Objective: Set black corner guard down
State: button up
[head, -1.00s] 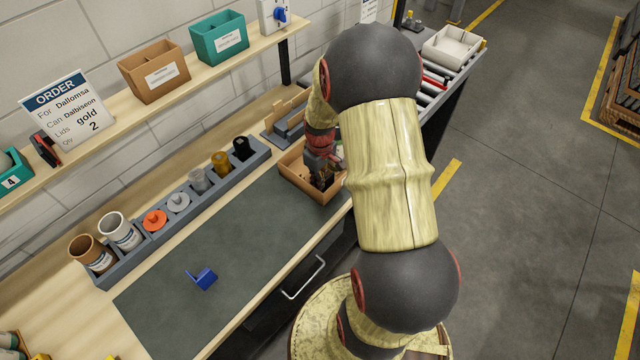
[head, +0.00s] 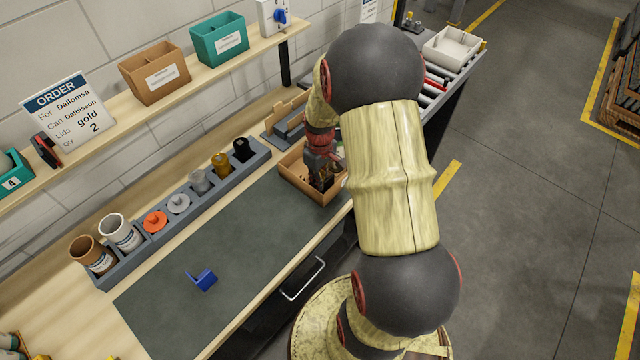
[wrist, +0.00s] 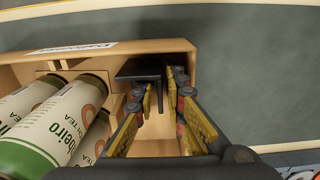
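The black corner guard (wrist: 139,70) shows in the wrist view at the inner corner of the tan box, beside the cans. My gripper (wrist: 167,88) reaches down into the box with its fingertips close to the guard's dark upright edge, one on each side. Whether the fingertips press on the guard is too small to tell. The head view shows my gripper (head: 322,178) inside the tan box (head: 318,198). The guard cannot be made out there. Several green and white cans (wrist: 62,115) lie in the box on the left of the wrist view.
A blue corner piece (head: 203,279) lies on the dark mat (head: 225,245), which is otherwise mostly clear. A grey rack (head: 150,232) with cups and lids runs along the wall side. A roller conveyor with a white tray (head: 451,47) stands beyond my arm.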

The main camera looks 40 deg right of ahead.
notch_tip(320, 180, up, 11)
jog(key=shift+p, duration=0.8)
jog(key=s+a+r+t, duration=0.2)
jog(key=a+r, duration=0.7)
jog(key=s+a+r+t, duration=0.2)
jog(key=s+a+r, duration=0.1)
jog(key=a+r, duration=0.6)
jog(key=s+a+r+t, duration=0.1)
jog(key=s+a+r, duration=0.2)
jog(key=s+a, duration=0.4)
jog(key=shift+s+a+m+t, duration=0.2)
jog(key=shift+m+t, duration=0.1)
jog(key=shift+m, duration=0.1)
